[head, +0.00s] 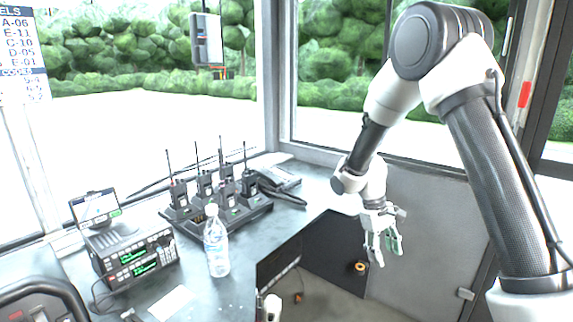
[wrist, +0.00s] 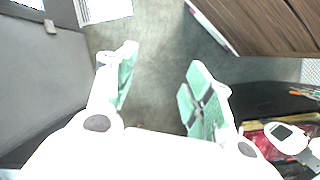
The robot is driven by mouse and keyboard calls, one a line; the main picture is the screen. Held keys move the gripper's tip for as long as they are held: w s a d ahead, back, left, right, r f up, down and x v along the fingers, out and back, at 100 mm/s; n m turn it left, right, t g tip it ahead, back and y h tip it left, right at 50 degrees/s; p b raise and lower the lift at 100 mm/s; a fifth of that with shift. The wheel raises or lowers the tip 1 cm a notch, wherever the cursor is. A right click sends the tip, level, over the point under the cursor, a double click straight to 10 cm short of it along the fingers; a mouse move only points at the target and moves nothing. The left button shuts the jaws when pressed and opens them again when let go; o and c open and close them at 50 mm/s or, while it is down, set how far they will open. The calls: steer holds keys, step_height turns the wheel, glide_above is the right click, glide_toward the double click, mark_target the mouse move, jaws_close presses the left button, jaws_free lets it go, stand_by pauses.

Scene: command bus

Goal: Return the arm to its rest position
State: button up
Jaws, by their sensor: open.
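My gripper (head: 384,248) hangs at the end of my arm, pointing down, to the right of the desk in the head view. In the wrist view my gripper (wrist: 160,90) shows two fingers with green pads, spread apart. Nothing is between them, only grey floor (wrist: 160,45) beyond. My arm is bent, its elbow high at the upper right of the head view.
The desk (head: 235,285) holds a water bottle (head: 216,243), several handheld radios in a charger (head: 228,217), a phone (head: 277,180) and a radio unit (head: 135,257). A grey panel (head: 425,215) stands behind my gripper. Windows surround the desk.

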steer(key=s+d+r+m+t+y, duration=0.1)
steer(key=s+d+r+m+t, duration=0.1)
steer(key=s+r, duration=1)
steer(key=s+d+r+m+t+y, duration=0.2)
steer(key=s+d+r, duration=0.4)
steer(key=s+r, duration=0.7)
steer(key=shift+d+r+m+t, duration=0.25)
steer(key=shift+m+t, duration=0.35)
steer(key=shift+t, duration=0.6)
steer(key=shift+r, duration=0.1)
steer(key=shift+c, duration=0.4)
